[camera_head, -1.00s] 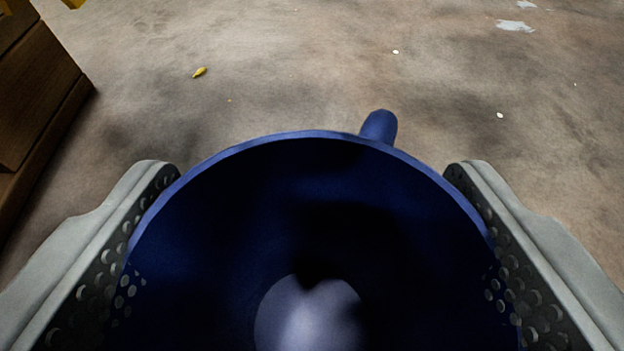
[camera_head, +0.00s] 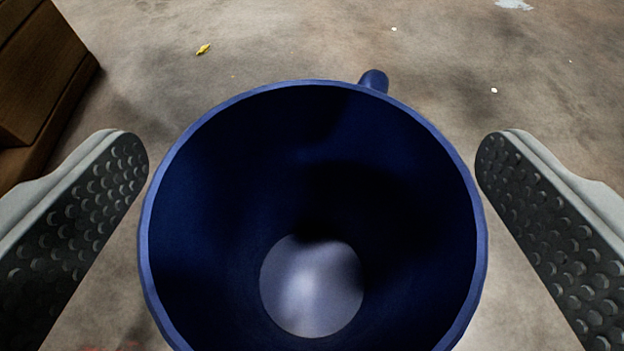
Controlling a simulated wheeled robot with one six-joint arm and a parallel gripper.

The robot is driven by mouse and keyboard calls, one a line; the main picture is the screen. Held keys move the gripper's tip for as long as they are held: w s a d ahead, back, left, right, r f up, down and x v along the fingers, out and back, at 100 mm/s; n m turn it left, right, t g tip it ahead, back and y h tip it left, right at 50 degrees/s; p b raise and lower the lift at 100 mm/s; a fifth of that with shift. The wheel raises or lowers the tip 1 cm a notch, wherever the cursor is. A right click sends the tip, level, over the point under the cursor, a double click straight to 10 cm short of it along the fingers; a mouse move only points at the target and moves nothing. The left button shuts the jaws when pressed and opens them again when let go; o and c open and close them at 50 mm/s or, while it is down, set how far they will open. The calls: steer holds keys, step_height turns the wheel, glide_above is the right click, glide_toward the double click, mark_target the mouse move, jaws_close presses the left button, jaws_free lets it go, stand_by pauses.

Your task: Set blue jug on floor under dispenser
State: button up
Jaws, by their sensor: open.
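The blue jug (camera_head: 205,210) fills the middle of the view, seen from above with its round mouth open to me. Its inside is dark blue with a pale bright patch at the bottom. Its handle (camera_head: 374,81) points away, toward the top of the picture. My gripper (camera_head: 312,165) is open, with one textured finger on each side of the jug. Floor shows between the fingers and the jug's rim. The jug appears upright; its base is hidden, so its contact with the floor cannot be seen. No dispenser can be made out.
A brown wooden box or cabinet (camera_head: 40,75) stands at the upper left. A small yellow scrap (camera_head: 203,49) and a few pale specks lie on the stained concrete floor (camera_head: 300,40). The floor beyond the jug is mostly clear.

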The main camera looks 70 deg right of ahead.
steer(key=v, duration=1)
